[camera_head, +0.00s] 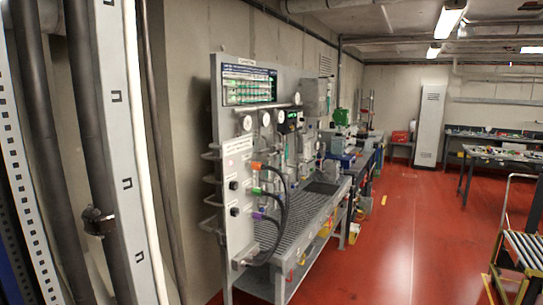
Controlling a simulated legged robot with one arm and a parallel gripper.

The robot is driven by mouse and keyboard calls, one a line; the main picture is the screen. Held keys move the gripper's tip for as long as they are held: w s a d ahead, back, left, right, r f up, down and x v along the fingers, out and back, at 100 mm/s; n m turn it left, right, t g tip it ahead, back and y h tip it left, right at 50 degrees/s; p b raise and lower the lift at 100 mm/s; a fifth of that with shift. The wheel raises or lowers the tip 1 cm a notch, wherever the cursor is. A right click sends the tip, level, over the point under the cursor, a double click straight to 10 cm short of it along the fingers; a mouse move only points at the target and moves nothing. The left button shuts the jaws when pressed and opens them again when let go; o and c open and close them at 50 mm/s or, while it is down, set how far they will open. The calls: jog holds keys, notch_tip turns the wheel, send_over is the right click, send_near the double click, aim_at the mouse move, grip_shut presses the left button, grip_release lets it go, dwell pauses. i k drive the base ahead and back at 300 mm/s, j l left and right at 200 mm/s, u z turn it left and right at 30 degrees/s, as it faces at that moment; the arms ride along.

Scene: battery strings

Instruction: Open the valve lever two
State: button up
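A grey test bench panel (237,170) stands upright near the middle of the picture, against the left wall. Dark knobs (233,185) sit on its face. Orange (256,166), green (256,191) and purple (258,216) fittings carry black hoses. A dark clamp or valve-like fitting (97,221) sits on a pipe close by at the left. I cannot tell which part, if any, is valve lever two; no label for it is readable. My gripper is not in view.
A grated worktop (305,215) extends behind the panel, with round gauges (266,118) above. Grey pipes and a post (100,130) stand close at left. A roller cart (522,250) is at lower right. The red floor (400,240) between is clear.

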aim_at(277, 152)
jog(key=i+l, duration=0.15)
jog(key=i, duration=0.3)
jog(key=i+l, duration=0.1)
jog(key=i, duration=0.4)
jog(key=i+l, duration=0.15)
jog(key=i, duration=0.3)
